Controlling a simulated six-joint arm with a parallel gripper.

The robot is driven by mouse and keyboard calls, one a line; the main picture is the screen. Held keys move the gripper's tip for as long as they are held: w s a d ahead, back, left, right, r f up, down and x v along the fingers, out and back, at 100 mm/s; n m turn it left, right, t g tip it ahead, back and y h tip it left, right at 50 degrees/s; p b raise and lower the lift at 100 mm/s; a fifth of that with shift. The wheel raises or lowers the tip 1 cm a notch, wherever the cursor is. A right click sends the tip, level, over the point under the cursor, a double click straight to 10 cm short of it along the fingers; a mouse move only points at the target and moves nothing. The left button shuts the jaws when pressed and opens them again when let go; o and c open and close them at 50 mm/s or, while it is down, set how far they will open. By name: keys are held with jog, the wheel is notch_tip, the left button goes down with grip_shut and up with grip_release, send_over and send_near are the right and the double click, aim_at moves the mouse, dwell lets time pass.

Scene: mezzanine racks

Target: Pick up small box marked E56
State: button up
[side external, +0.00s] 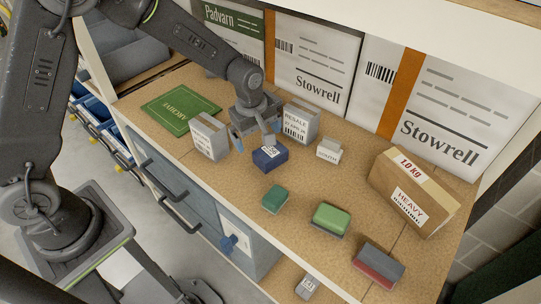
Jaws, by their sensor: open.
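My gripper (254,132) hangs open over the worktop, pointing down. A small dark blue box (267,161) with a white label on top lies just in front of and below its fingers. The lettering on that label is too small to read, so I cannot tell which box is marked E56. Nothing shows between the fingers, though the gap is partly hidden.
A grey labelled box (210,141) stands left of the gripper, and another grey box (306,117) stands close on its right. A small white-labelled item (329,150), green blocks (331,218), a red-grey block (378,266) and a HEAVY carton (411,190) lie further right.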

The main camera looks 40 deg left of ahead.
jog(key=n+g, duration=0.1)
send_over(270, 151)
notch_tip(270, 151, down, 4)
jog(key=shift+r, duration=0.1)
notch_tip(270, 151, down, 8)
jog(key=shift+w+r, duration=0.1)
jog(key=shift+r, duration=0.15)
jog(key=c, duration=0.7)
jog(key=shift+o, duration=0.2)
jog(key=shift+r, duration=0.1)
